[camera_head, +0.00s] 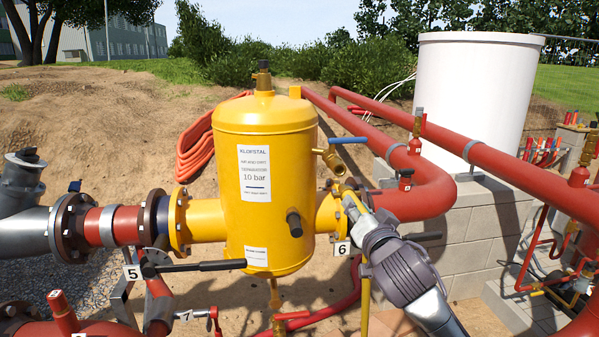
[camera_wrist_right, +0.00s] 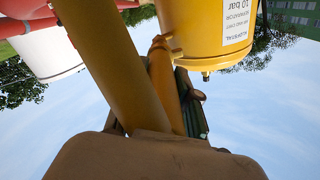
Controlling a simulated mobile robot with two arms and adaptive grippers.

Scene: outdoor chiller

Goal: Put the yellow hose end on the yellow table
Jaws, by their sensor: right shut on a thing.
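My right gripper (camera_head: 346,192) is in front of the right side of the yellow tank, just below a brass valve (camera_head: 330,158). It is shut on the yellow hose end, which its fingers mostly hide. The yellow hose (camera_head: 365,305) hangs down below the gripper. In the right wrist view the yellow hose (camera_wrist_right: 105,60) runs from the fingers to the upper left, close to the camera. Whether the hose end touches the brass valve cannot be told. I cannot make out a yellow table. My left gripper is not in view.
The yellow tank (camera_head: 265,185) stands between red pipes, with a black lever (camera_head: 200,266) low in front. A thick red pipe (camera_head: 430,190) bends close on the right. A grey block wall (camera_head: 480,235) and white cylinder (camera_head: 475,100) stand behind it. Sandy ground lies behind the tank.

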